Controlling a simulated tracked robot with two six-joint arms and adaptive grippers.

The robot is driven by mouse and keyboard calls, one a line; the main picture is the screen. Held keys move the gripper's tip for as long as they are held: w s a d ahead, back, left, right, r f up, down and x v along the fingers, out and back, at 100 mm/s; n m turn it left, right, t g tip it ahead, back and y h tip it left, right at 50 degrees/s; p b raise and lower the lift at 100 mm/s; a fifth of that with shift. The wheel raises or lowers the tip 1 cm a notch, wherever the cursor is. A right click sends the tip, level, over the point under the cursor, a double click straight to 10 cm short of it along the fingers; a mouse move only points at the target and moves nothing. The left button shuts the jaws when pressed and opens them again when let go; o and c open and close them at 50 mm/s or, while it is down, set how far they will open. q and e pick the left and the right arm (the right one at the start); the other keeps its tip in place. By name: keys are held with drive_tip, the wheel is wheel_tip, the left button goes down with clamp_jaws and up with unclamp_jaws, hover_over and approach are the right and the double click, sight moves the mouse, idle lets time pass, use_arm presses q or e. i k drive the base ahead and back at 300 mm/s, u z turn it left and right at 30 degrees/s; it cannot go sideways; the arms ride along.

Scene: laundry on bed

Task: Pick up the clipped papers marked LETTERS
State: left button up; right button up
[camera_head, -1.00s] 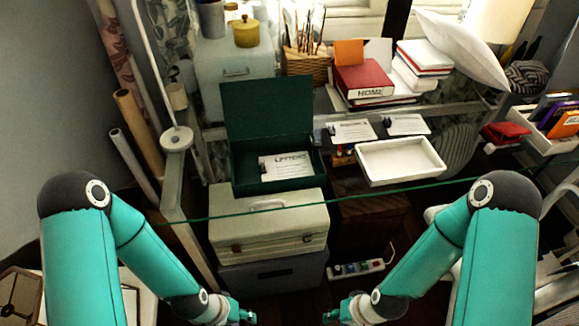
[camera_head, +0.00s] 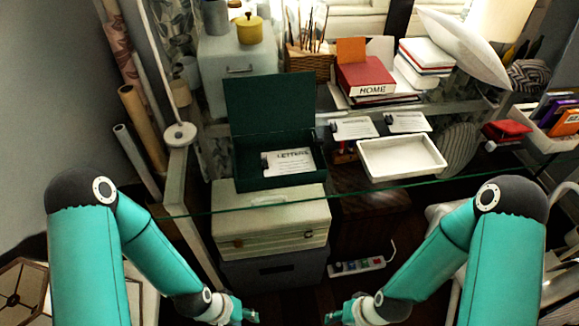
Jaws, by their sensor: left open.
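The clipped papers marked LETTERS (camera_head: 288,162) lie inside the open dark green box (camera_head: 267,104), with a dark clip at their left edge. The box stands on the glass shelf with its lid raised at the back. My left gripper (camera_head: 252,315) is low at the bottom edge, open and empty, well below and in front of the box. My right gripper (camera_head: 330,318) is also at the bottom edge, to the right of the left one; its fingers are too small and cut off to judge.
Two more clipped paper stacks (camera_head: 354,128) lie right of the box, behind a white tray (camera_head: 401,158). A red HOME binder (camera_head: 366,75) and a pencil basket (camera_head: 308,62) stand behind. The glass shelf's front edge (camera_head: 380,188) runs between my grippers and the box.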

sight(293, 160)
drive_tip(key=u, duration=0.05)
drive_tip(key=k, duration=0.45)
drive_tip(key=z, duration=0.3)
drive_tip(key=i, duration=0.2)
drive_tip(key=u, duration=2.55)
drive_tip(key=k, duration=0.8)
drive_tip(key=z, duration=0.6)
drive_tip(key=k, duration=0.4)
drive_tip(key=z, duration=1.15)
drive_tip(key=i, duration=1.35)
drive_tip(key=u, duration=0.4)
